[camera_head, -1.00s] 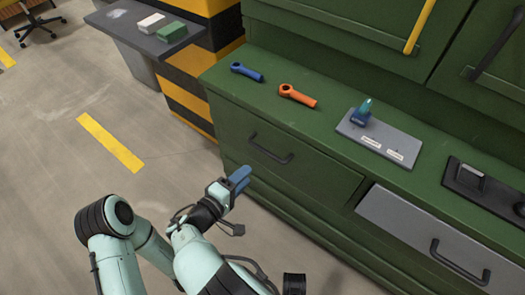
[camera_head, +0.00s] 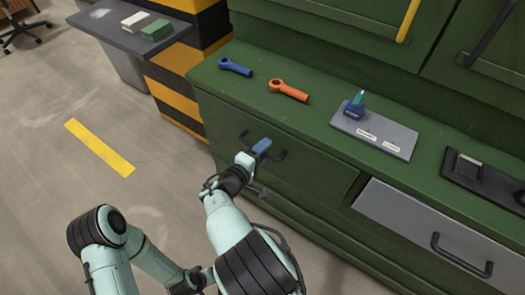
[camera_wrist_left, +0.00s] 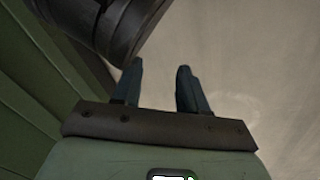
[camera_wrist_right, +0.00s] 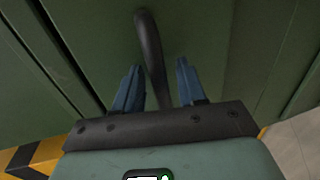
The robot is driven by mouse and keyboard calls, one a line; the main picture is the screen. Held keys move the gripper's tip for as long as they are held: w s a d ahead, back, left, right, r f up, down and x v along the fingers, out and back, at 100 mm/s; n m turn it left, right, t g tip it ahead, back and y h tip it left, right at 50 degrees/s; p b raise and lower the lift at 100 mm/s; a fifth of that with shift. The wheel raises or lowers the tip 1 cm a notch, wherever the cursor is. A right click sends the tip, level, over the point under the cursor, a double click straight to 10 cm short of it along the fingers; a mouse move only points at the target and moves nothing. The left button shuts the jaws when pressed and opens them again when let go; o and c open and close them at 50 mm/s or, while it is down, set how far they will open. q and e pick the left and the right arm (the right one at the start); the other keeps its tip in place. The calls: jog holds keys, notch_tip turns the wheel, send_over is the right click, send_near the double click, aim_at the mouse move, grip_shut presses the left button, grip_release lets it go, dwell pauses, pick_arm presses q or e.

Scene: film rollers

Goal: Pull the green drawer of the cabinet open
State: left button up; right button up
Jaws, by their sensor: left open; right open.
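The green drawer (camera_head: 318,172) is flush in the cabinet (camera_head: 222,82), left of a grey drawer. Its dark bar handle (camera_head: 281,155) is partly hidden by my right gripper (camera_head: 264,147) in the head view. In the right wrist view, the handle (camera_wrist_right: 150,50) runs between the two blue fingers of my right gripper (camera_wrist_right: 159,68). These fingers are open, with a gap on each side of the bar. My left gripper (camera_wrist_left: 160,68) is open and empty in the left wrist view; its fingers are not clearly visible in the head view.
The grey drawer (camera_head: 410,222) with its handle (camera_head: 460,258) is at right. A blue tool (camera_head: 235,67), an orange tool (camera_head: 289,90) and a grey board (camera_head: 372,132) with a blue-teal item lie on the cabinet ledge. Floor is clear at left.

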grip_shut()
